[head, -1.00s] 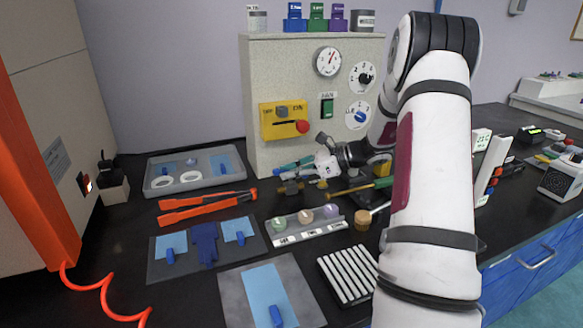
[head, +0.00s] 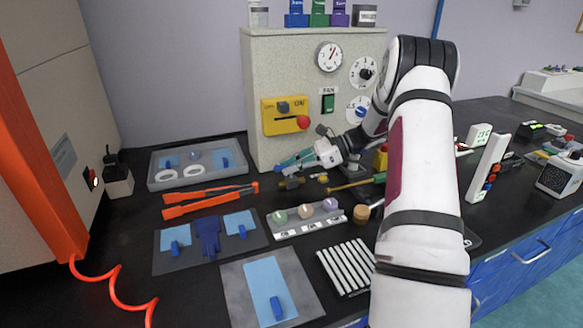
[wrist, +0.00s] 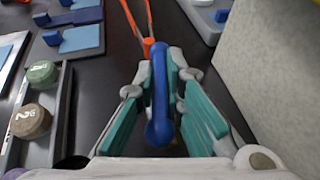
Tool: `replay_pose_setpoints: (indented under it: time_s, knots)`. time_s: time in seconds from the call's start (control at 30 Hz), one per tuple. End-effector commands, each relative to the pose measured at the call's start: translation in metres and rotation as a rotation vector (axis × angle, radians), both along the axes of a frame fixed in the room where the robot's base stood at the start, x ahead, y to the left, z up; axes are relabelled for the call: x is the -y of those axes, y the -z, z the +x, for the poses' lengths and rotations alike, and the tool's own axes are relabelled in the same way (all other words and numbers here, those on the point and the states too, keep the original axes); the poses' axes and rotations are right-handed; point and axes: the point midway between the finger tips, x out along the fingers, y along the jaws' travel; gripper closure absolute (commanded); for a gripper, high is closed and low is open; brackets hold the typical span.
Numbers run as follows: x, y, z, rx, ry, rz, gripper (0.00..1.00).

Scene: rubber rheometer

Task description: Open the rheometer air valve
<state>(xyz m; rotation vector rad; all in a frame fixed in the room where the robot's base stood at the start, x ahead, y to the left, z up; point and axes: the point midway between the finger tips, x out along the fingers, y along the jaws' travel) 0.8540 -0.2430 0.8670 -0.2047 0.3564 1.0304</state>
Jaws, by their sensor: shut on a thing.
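The air valve shows as a brass fitting (head: 290,183) on the black bench, in front of the rheometer cabinet's lower edge. In the wrist view a long blue lever (wrist: 158,95) with rounded ends lies between the teal fingers. My gripper (head: 290,162) is just above the brass fitting in the head view. In the wrist view my gripper (wrist: 160,68) is closed around the blue lever, with one finger on each side. The joint between lever and brass body is hidden there, and the lever is hard to make out in the head view.
The beige cabinet (head: 270,75) stands close behind my gripper. Orange tongs (head: 205,202) lie to the left. A rack with round samples (head: 305,213) is in front. A grey tray (head: 165,184) is at the back left. A green-handled tool (head: 355,184) lies to the right.

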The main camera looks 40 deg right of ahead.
Motion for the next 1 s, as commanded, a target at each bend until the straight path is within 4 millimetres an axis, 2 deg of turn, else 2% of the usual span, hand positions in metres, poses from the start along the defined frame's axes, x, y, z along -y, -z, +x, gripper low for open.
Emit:
replay_pose_setpoints:
  time_s: [0.03, 0.1, 0.13, 0.57, 1.0]
  knots:
    - [0.0001, 0.0003, -0.0004, -0.001, 0.000, 0.000, 0.88]
    - [0.0001, 0.0003, -0.0004, -0.001, 0.000, 0.000, 0.72]
    - [0.0001, 0.0003, -0.0004, -0.001, 0.000, 0.000, 0.70]
    - [0.0000, 0.0001, -0.0003, 0.000, 0.034, 0.000, 0.70]
    - [-0.0008, 0.0030, -0.0004, -0.001, 0.369, -0.001, 0.70]
